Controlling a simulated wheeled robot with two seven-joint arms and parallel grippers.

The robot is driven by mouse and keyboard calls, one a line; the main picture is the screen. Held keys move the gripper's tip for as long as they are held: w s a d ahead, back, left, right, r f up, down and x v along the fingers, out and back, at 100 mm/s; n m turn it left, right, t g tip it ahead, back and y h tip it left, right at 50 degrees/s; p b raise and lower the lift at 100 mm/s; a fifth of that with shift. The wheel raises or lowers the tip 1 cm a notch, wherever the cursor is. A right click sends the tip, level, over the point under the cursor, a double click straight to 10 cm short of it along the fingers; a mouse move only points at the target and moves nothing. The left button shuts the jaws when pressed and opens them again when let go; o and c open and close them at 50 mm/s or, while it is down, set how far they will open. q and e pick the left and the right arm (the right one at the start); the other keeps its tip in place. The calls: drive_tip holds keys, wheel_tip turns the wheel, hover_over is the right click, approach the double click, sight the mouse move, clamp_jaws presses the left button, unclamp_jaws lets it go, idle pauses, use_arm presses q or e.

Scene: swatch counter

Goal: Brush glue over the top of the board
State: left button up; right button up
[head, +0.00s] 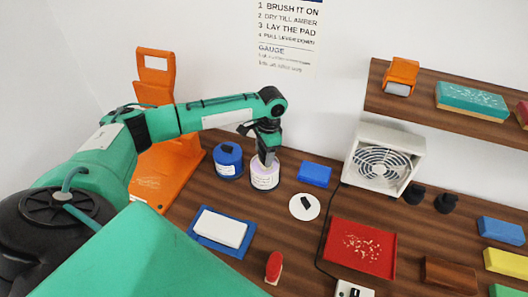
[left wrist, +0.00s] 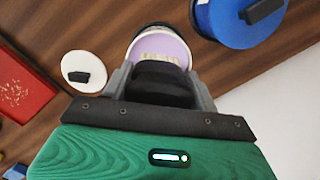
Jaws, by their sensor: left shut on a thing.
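My left gripper (head: 267,152) is over an open white glue pot (head: 265,179) at the back of the counter. In the left wrist view, the gripper (left wrist: 160,85) is shut on a dark brush (left wrist: 160,72). The brush's pale bristles point down into the pot's round mouth, over lilac glue (left wrist: 172,45); how deep they reach I cannot tell. A white board (head: 220,227) lies flat on a blue base (head: 240,249), in front of the pot and to its left. Its top looks plain white. My right gripper is not in view.
A blue lidded pot (head: 228,162) stands close left of the glue pot. A white lid (head: 304,207) with a black knob lies to the right. An orange press (head: 168,170) stands behind left. A red stamp-like item (head: 273,267), red tray (head: 360,248) and fan (head: 385,158) lie rightward.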

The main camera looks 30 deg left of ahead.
use_arm(q)
drive_tip(key=shift+f, duration=0.15)
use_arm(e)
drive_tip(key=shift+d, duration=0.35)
use_arm(q)
drive_tip(key=shift+f, duration=0.3)
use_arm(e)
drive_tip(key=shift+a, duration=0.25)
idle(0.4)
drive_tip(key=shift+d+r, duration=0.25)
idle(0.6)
use_arm(q)
drive_tip(key=shift+s+f+p, duration=0.1)
drive_tip(key=shift+f+p, duration=0.1)
drive_tip(key=shift+p, duration=0.35)
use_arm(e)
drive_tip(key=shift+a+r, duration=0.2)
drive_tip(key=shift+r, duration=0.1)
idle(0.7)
use_arm(q)
wheel_tip(320, 180, up, 2)
drive_tip(key=shift+r+p, duration=0.1)
drive_tip(key=shift+p, duration=1.1)
wheel_tip(320, 180, up, 5)
drive_tip(key=p, duration=0.5)
drive_tip(key=shift+p, duration=0.4)
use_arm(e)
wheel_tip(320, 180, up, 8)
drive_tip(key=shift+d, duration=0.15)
